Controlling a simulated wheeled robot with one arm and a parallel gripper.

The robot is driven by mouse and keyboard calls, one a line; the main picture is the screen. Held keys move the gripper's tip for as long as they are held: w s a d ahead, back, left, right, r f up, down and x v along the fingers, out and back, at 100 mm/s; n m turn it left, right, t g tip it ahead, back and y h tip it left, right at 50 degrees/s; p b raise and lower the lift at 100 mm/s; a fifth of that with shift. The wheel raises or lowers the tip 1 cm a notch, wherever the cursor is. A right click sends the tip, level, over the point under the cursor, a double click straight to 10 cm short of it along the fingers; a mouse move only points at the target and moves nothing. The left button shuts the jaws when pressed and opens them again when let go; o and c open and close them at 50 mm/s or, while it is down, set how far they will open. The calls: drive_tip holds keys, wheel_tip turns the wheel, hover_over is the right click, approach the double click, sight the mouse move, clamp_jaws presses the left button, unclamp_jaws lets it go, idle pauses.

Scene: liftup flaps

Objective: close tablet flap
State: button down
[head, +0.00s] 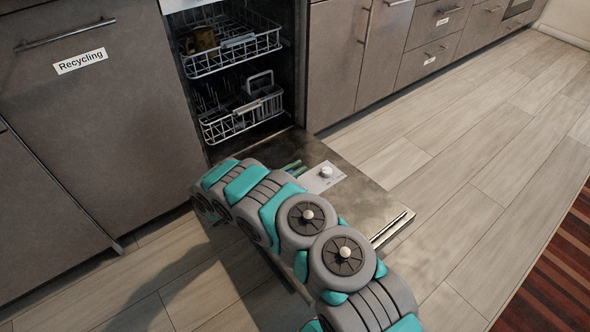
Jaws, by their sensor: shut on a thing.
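The dishwasher stands open, its door (368,192) folded down flat over the floor. A pale dispenser panel (322,177) with a round knob is set in the inner face of the door. Thin dark and green strips (293,167) show just left of the panel, partly behind my arm; I cannot tell whether they belong to the tablet flap. The flap itself cannot be made out clearly. My grey and teal arm reaches from the lower right across the left part of the door and covers it.
Two white wire racks, the upper (232,50) and the lower (243,112), sit inside the dishwasher. A Recycling cabinet (95,100) is on the left, with more cabinets (335,65) on the right. The wood floor at right is clear, with a striped rug (555,270) beyond.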

sight(305, 188)
drive_tip(key=m+b, duration=0.1)
drive_tip(key=s+d+m+b, duration=0.1)
drive_tip(key=m+b, duration=0.1)
drive_tip(key=shift+s+f+m+b, duration=0.2)
drive_tip(key=shift+f+m+b, duration=0.1)
drive_tip(key=shift+f, duration=0.1)
drive_tip(key=m+b, duration=0.1)
drive_tip(key=s+m+b, duration=0.1)
drive_tip(key=d+m+b, duration=0.1)
drive_tip(key=shift+s+f+m, duration=0.15)
drive_tip(key=shift+f+m, duration=0.15)
drive_tip(key=shift+s+d+f+m+b, duration=0.15)
drive_tip(key=shift+s+f+m+b, duration=0.15)
drive_tip(key=shift+m, duration=0.55)
drive_tip(key=shift+s+d+f+m+b, duration=0.2)
drive_tip(key=shift+s+m+b, duration=0.15)
drive_tip(key=shift+m, duration=0.5)
drive_tip(key=c, duration=0.8)
unclamp_jaws()
drive_tip(key=shift+c, duration=0.2)
drive_tip(key=shift+a, duration=0.1)
